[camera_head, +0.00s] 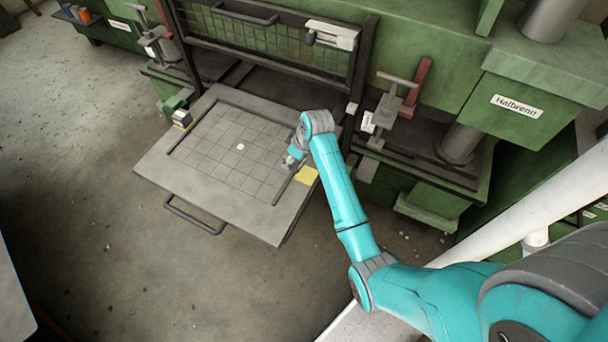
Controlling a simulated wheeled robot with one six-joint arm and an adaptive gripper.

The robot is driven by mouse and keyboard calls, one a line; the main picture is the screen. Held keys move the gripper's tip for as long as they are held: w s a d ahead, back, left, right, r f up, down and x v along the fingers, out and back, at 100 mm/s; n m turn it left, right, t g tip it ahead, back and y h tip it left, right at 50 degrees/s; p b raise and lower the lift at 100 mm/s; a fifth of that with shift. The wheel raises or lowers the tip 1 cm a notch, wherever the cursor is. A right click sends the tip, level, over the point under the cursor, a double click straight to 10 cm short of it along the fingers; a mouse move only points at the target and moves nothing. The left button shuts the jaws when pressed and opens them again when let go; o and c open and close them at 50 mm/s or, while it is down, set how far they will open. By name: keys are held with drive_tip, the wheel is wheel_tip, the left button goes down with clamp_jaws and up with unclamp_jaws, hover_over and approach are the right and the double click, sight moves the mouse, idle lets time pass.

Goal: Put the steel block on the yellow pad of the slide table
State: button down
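The slide table (238,208) is a grey plate with a grid, pulled out from the green machine. A yellow pad (307,175) lies flat near its right edge, bare where it shows. My gripper (289,163) is low over the table's right side, just left of the pad. It is small and partly hidden by my wrist, so I cannot tell its opening or whether it holds anything. A small grey metallic block (182,117) sits at the table's left corner with a yellowish edge under it; it may be the steel block. A small whitish square (240,147) lies mid-grid.
Dark rails (228,101) border the grid. A mesh guard (262,38) stands raised behind the table. Clamps (393,105) stand on the machine to the right. A handle (193,216) juts from the table's front. The floor (110,130) to the left is open.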

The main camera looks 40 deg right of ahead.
drive_tip(key=d, duration=0.4)
drive_tip(key=n, duration=0.1)
approach(301, 172)
drive_tip(key=shift+x, duration=3)
drive_tip(key=shift+w, duration=0.15)
drive_tip(key=shift+c, duration=1.6)
unclamp_jaws()
drive_tip(key=shift+f+y, duration=0.2)
drive_tip(key=shift+y, duration=0.1)
